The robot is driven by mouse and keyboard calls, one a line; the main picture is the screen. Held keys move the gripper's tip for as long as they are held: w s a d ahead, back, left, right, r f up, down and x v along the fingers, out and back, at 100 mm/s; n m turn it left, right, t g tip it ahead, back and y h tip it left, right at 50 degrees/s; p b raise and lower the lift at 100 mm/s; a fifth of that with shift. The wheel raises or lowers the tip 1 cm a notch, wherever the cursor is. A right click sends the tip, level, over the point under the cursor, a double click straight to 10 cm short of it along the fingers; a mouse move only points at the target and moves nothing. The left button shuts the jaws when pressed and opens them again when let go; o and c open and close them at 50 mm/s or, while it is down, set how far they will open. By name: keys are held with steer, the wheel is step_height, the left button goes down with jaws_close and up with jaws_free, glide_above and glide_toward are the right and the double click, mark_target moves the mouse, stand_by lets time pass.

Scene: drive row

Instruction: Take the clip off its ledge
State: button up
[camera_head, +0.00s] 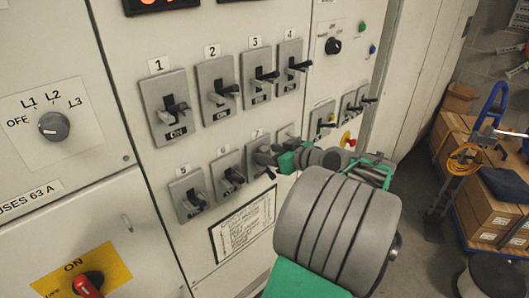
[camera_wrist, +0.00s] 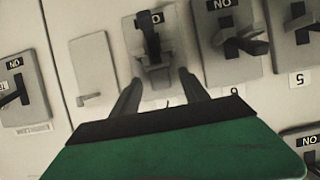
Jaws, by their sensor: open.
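In the wrist view, which is upside down, a grey switch plate (camera_wrist: 128,35) stands ahead of my gripper (camera_wrist: 160,76). A dark upright piece (camera_wrist: 150,38) sits on it, with a pale grey block (camera_wrist: 155,72) at its end nearer my fingers. These may be the clip and its ledge, but I cannot tell which part is which. My two fingers are apart and empty, one to each side of the block and seemingly short of it. In the head view my gripper (camera_head: 264,158) is at the plate labelled 7 and hides most of it.
Switch 6 (camera_head: 230,174) and switch 5 (camera_head: 187,196) are left of my gripper, with levers sticking out. Switches 3 (camera_head: 256,78) and 4 (camera_head: 290,66) are above. A framed notice (camera_head: 243,224) is below.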

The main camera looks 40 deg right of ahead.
jaws_close()
stand_by(0.5)
